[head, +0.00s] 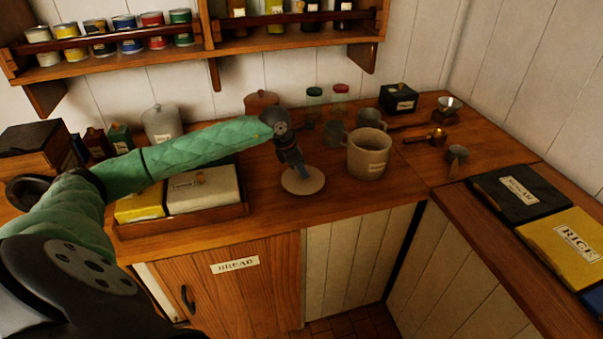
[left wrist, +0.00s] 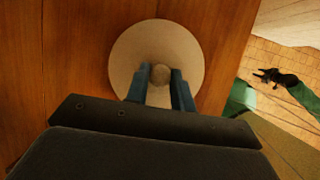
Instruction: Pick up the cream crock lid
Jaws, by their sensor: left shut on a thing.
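The cream crock lid (head: 303,184) is a flat round disc over the wooden counter, left of a cream crock (head: 369,154). My left gripper (head: 305,173) comes down on the lid from above. In the left wrist view the lid (left wrist: 125,55) shows from above, and the fingers of my left gripper (left wrist: 160,85) are shut on its round knob (left wrist: 160,74). I cannot tell whether the lid touches the counter or hangs just above it.
A shallow wooden tray (head: 185,224) with yellow and white boxes stands to the left. Glass jars and a dark box (head: 398,97) stand behind. A metal scoop (head: 457,154) lies farther right. The counter in front of the lid is clear.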

